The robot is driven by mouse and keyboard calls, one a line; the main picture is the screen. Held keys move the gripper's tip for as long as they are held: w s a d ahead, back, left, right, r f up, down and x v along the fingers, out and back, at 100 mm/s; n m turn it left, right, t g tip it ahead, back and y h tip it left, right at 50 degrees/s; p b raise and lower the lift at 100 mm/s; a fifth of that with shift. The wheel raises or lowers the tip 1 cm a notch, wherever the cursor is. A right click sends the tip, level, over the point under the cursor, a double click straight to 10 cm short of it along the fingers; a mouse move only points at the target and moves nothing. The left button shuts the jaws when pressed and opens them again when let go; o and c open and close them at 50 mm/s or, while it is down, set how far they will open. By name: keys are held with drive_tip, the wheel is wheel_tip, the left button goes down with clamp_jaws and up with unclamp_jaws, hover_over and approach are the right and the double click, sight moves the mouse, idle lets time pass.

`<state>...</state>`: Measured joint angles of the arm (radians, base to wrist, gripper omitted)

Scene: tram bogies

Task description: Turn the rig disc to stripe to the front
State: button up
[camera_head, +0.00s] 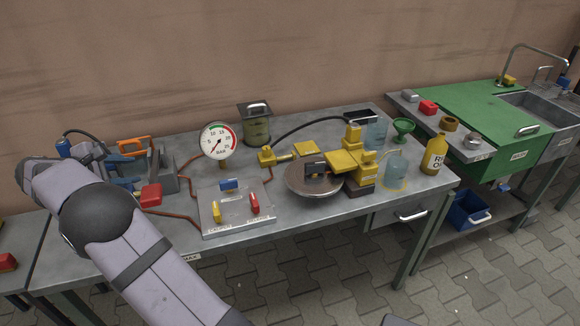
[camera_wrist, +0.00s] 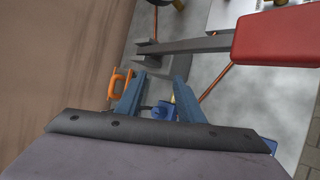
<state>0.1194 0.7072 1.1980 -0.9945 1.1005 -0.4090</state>
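I cannot make out a stripe on the disc. My gripper (camera_wrist: 161,80) shows two blue fingers spread apart in the wrist view, with no object clearly held between them. It is at the left end of the bench, well away from the disc.
A grey holder (camera_head: 165,180) with a red block (camera_head: 151,195) and an orange-handled tool (camera_head: 134,146) are close to my gripper. A pressure gauge (camera_head: 219,141) and a lever plate (camera_head: 238,212) stand between it and the disc. A yellow bottle (camera_head: 434,154) stands at the right end.

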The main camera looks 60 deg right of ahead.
drive_tip(key=w+d+r+h, duration=0.2)
drive_tip(key=w+d+r, duration=0.1)
drive_tip(key=d, duration=0.1)
drive_tip(key=g+y+p, duration=0.4)
drive_tip(key=g, duration=0.9)
approach(307, 164)
drive_tip(key=shift+m, duration=0.4)
drive_tip(key=x, duration=0.4)
drive_tip(key=shift+s+d+f, duration=0.1)
drive_tip(key=shift+s+d, duration=0.05)
drive_tip(key=shift+d, duration=0.05)
drive_tip(key=shift+p+x, duration=0.6)
drive_tip(key=shift+x, duration=3.1)
drive_tip(key=shift+s+a, duration=0.1)
clamp_jaws()
